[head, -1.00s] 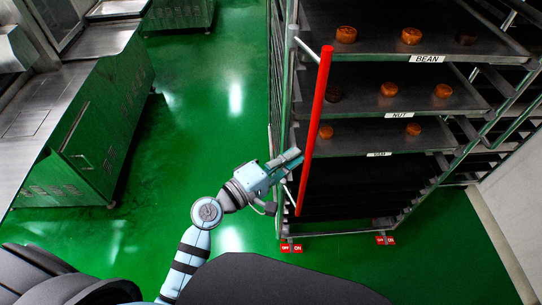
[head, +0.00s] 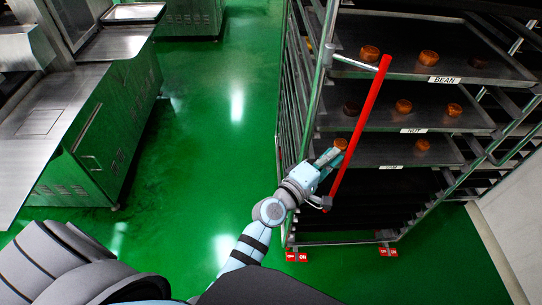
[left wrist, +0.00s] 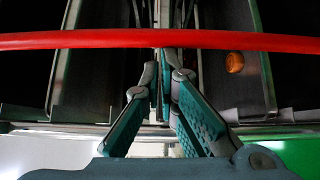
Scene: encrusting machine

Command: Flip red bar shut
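The red bar (head: 360,125) stands at a slant across the left front of the tray rack, its upper end on a metal arm from the rack's left post. My left gripper (head: 330,160) is at the bar's lower half, on its left side in the head view. In the left wrist view the red bar (left wrist: 100,40) runs level across the picture, just beyond the gripper fingertips (left wrist: 165,68). The fingers look closed together with nothing between them. I cannot tell for sure whether they touch the bar. My right gripper is not in view.
The rack holds trays of round brown buns, labelled BEAN (head: 443,79), NUT (head: 413,130) and a third label too small to read. Red foot plates (head: 297,256) sit at its base. A steel machine (head: 95,140) stands at left. Green floor between is clear.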

